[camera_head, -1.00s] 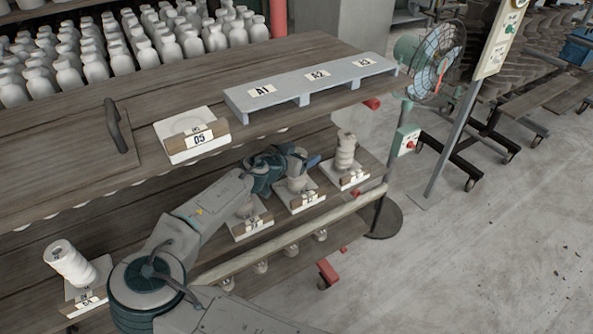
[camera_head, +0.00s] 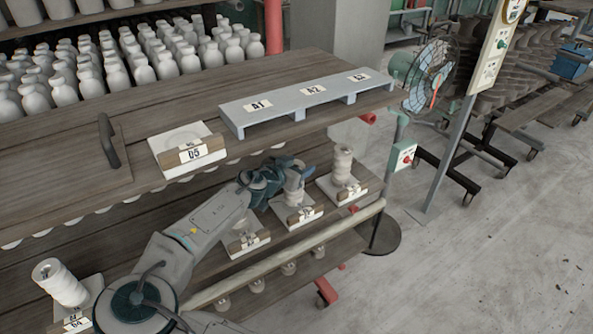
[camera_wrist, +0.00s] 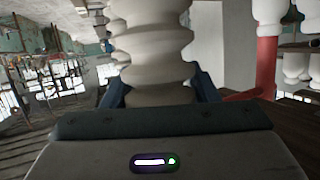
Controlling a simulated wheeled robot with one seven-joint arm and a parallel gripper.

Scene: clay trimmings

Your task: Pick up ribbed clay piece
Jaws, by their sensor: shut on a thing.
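In the wrist view a pale ribbed clay piece (camera_wrist: 152,45) stands large between the two blue fingers of my gripper (camera_wrist: 153,92), which is shut on it. Its top and base are outside that view. In the head view my gripper (camera_head: 298,180) is at the middle holder (camera_head: 297,216) on the lower shelf. The held piece is partly hidden there by the fingers and wrist. Whether it still touches the holder, I cannot tell.
A taller ribbed piece (camera_head: 342,165) stands close on the right holder. A pale, partly hidden piece stands on the left holder (camera_head: 248,246). Above are the empty D5 holder (camera_head: 187,150) and a bare grey rack (camera_head: 300,102).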

